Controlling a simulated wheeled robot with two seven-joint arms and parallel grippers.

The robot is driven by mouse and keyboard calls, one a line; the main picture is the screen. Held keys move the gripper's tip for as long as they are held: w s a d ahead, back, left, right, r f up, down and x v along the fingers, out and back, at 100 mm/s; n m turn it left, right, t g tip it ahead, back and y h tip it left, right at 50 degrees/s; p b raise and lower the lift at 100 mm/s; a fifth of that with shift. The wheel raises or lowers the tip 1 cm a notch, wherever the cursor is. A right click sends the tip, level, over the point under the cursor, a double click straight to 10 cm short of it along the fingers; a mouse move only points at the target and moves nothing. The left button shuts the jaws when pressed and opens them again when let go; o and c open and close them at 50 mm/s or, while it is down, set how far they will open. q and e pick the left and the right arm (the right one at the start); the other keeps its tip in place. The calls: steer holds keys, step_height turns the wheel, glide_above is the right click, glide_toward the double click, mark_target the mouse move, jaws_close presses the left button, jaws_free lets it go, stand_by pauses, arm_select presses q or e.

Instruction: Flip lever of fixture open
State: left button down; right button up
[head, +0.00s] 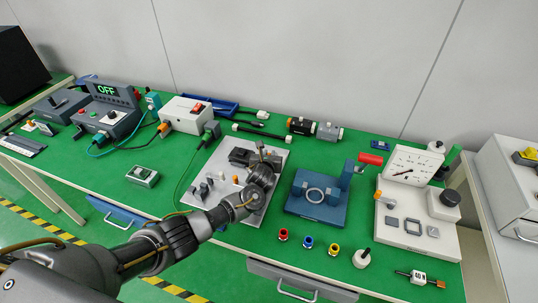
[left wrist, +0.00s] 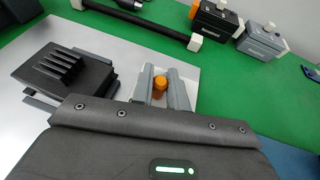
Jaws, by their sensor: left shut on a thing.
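A silver fixture plate (head: 221,164) lies mid-table, with a finned black block (head: 241,156) on it. My left gripper (head: 265,150) reaches over the plate from the front, just right of the block. In the left wrist view my left gripper (left wrist: 167,88) is shut on a small part with an orange round end (left wrist: 160,83). I take this part to be the lever; its lower part is hidden by the fingers and the hand. The finned block (left wrist: 68,76) shows to the left, apart from the fingers. My right gripper is not in view.
Right of the plate stands a blue fixture (head: 318,208) with a red handle (head: 370,159). A white panel with a dial (head: 411,165) is farther right. A white box (head: 186,113) stands behind left.

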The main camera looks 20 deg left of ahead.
arm_select(q)
steer(key=shift+a+r+m+h+p, duration=0.2)
steer(key=shift+r+m+h+p, duration=0.1)
steer(key=shift+m+p, duration=0.1)
steer(key=shift+w+f+m+h, duration=0.15)
steer(key=shift+f+m+h, duration=0.1)
steer(key=shift+m+h, duration=0.35)
steer(key=c, duration=1.4)
jaws_free()
steer(key=shift+o, duration=0.2)
